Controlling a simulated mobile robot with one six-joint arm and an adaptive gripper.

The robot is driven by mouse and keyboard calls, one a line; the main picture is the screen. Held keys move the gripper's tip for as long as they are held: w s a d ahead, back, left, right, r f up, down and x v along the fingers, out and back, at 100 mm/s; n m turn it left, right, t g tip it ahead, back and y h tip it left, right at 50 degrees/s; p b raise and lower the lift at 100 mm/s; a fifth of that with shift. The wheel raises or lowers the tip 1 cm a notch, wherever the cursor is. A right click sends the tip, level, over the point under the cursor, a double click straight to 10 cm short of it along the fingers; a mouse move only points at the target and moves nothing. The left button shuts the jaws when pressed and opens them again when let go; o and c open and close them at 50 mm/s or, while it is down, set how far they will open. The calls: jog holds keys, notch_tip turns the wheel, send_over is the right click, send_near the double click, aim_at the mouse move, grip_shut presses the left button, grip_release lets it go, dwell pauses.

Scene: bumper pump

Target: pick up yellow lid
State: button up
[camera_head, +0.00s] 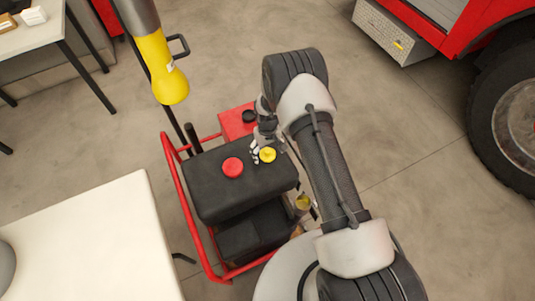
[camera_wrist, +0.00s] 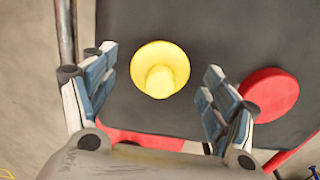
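The yellow lid (camera_head: 267,155) sits on the black top of the pump unit (camera_head: 215,200), close to its right edge in the head view. In the wrist view the yellow lid (camera_wrist: 160,69) is a round disc with a raised middle, ahead of and between my fingers. My gripper (camera_head: 258,152) is at the lid in the head view. In the wrist view my gripper (camera_wrist: 156,85) is open, with a finger on each side and clear gaps to the lid. Nothing is held. I cannot tell the height of the fingers above the black top.
A red lid (camera_head: 232,167) lies near the yellow one; it also shows beside the right finger in the wrist view (camera_wrist: 270,94). A red tubular frame (camera_head: 190,220) surrounds the pump. A white table (camera_head: 100,245) stands at lower left, a red vehicle (camera_head: 480,30) at upper right.

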jog(key=c, duration=1)
jog(key=shift+r, duration=0.1)
